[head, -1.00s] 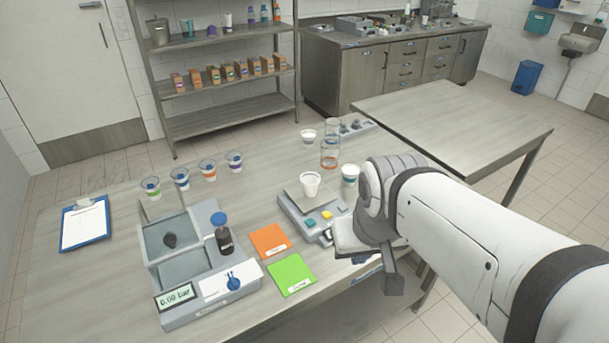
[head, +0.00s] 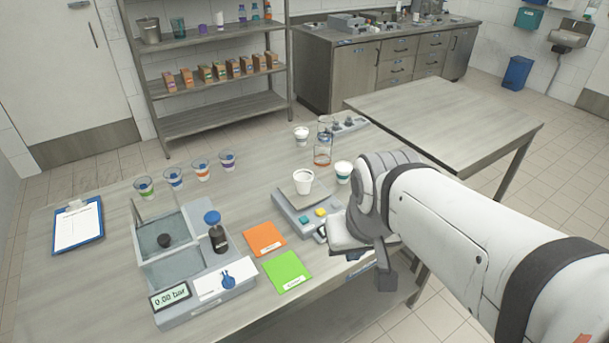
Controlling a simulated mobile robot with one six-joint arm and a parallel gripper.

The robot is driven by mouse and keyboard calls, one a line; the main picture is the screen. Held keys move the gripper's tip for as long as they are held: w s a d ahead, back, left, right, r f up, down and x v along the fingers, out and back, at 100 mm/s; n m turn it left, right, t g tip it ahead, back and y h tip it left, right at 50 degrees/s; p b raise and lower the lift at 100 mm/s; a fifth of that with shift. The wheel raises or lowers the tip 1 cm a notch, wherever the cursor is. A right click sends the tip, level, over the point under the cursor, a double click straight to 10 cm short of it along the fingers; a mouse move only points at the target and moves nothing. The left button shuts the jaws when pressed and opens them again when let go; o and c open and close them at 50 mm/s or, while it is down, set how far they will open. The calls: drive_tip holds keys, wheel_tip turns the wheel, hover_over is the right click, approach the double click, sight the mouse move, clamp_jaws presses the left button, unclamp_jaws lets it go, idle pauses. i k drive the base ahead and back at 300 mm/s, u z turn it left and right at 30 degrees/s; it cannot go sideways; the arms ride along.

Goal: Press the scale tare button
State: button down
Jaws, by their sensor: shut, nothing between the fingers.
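The grey scale (head: 283,210) stands near the middle of the table. A white cup (head: 302,184) sits upright on its plate. Its front panel has a teal button (head: 304,220) and a yellow button (head: 320,212); I cannot read which one is tare. My gripper (head: 326,237) is shut and empty, at the right front corner of the scale, close to the buttons. The fingertips are small and partly hidden by the gripper body, so I cannot tell whether they touch the scale.
An orange card (head: 264,238) and a green card (head: 287,271) lie left of the scale. A teal-banded cup (head: 343,171) and glass jars (head: 322,155) stand behind my gripper.

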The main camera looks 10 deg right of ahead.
sight(321, 212)
drive_tip(key=k, duration=1.3)
drive_tip(key=z, duration=0.8)
drive_tip(key=i, duration=1.95)
drive_tip(key=u, duration=0.5)
